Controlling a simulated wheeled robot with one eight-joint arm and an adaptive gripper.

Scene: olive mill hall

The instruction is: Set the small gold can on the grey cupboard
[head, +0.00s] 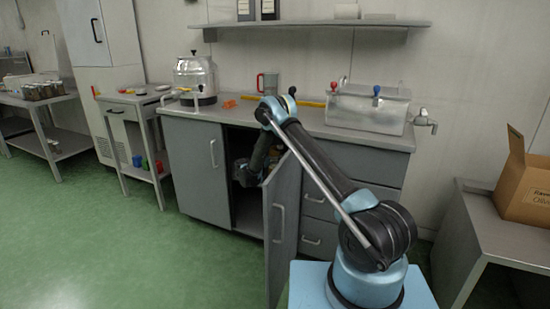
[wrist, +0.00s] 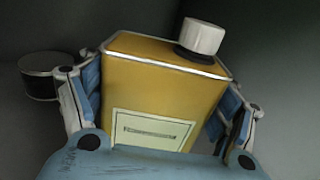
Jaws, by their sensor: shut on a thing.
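The small gold can (wrist: 165,88) fills the middle of the wrist view. It is a boxy can with a white screw cap and a pale label. My gripper (wrist: 160,100) has one finger on each side of the can and is shut on it. In the head view my arm reaches past an open door into the grey cupboard (head: 195,165) under the worktop. The gripper (head: 245,175) is in the dark opening there, mostly shaded, and I cannot make out the can. I cannot tell whether the can touches the shelf.
A dark round tin (wrist: 40,76) stands left of the can. The open door (head: 283,215) stands beside my arm. A carton (head: 525,190) sits right.

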